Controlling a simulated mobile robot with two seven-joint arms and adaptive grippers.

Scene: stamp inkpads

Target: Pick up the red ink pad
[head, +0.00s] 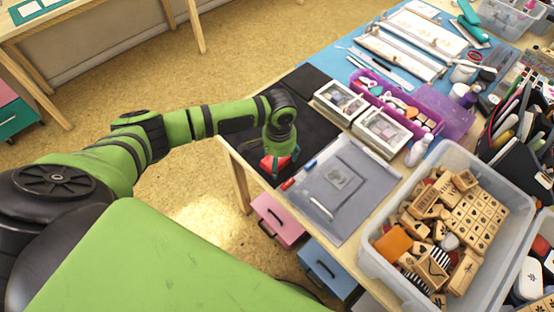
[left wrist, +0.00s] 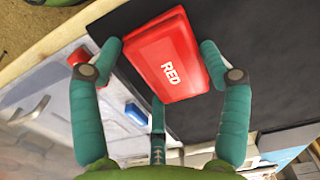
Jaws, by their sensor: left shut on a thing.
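The red ink pad (left wrist: 165,52) is a flat red case with the word RED in white on it. It also shows in the head view (head: 268,166), partly hidden by my gripper. My left gripper (left wrist: 160,62) has its teal fingers on both sides of the pad, shut on it. In the head view the left gripper (head: 279,158) is over the near left edge of the black mat (head: 313,133). I cannot tell whether the pad touches the mat. My right gripper is not in view.
A grey clear case (head: 345,205) with small red and blue pieces lies to the right. A plastic bin (head: 383,262) of wooden stamps stands at the lower right. Two boxes (head: 340,103) and a purple tray (head: 371,81) stand behind. The table edge is close to the gripper.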

